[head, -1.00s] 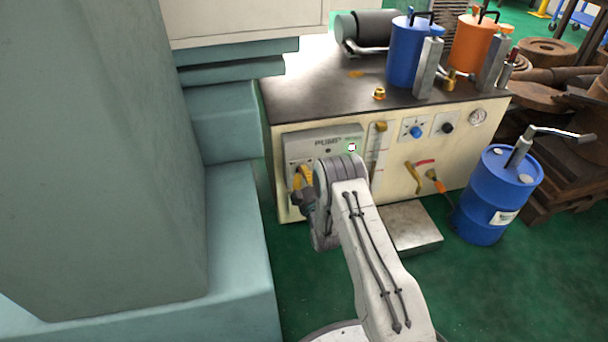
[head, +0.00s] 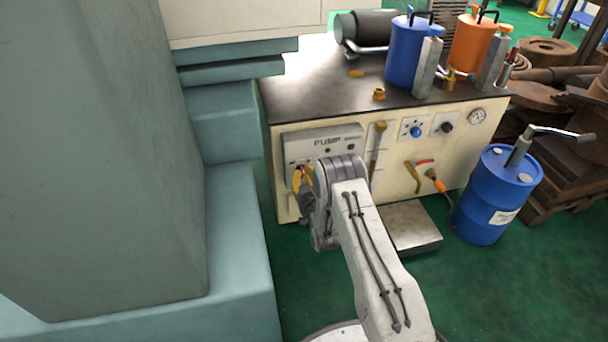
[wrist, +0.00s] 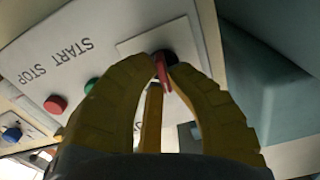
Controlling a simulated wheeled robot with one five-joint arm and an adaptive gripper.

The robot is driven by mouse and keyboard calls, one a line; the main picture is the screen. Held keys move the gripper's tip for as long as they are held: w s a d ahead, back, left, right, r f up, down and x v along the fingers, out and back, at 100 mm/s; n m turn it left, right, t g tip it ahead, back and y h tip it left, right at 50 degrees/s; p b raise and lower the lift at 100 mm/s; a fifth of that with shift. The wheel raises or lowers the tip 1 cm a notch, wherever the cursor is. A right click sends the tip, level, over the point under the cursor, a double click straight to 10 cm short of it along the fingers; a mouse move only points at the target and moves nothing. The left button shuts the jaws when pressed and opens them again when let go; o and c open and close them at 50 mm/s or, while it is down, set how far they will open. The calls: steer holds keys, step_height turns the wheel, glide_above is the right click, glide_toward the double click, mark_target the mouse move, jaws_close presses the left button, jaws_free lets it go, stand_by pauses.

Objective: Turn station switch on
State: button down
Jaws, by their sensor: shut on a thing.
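The pump panel (head: 298,147) is a pale plate on the front of the cream cabinet, marked PUMP. My gripper (head: 302,178) is at its lower left part. In the wrist view my gripper's yellow fingers (wrist: 166,65) are closed at their tips on a small red switch handle (wrist: 162,80). The handle stands out from a dark round base on a pale square plate (wrist: 130,45). The fingers hide part of the handle and base. Beside it are a red button (wrist: 55,104) and a green button (wrist: 90,86), near START and STOP lettering.
A large teal machine body (head: 100,160) stands close on the left. The cabinet also carries a blue knob (head: 416,132), a brass lever (head: 412,178) and a gauge (head: 478,116). A blue drum (head: 492,205) and a metal step (head: 412,228) stand to the right.

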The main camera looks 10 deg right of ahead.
steer(key=shift+f+m, duration=0.1)
steer(key=shift+m, duration=2.1)
steer(key=shift+a, duration=0.1)
steer(key=c, duration=1.2)
jaws_free()
steer(key=s, duration=1.2)
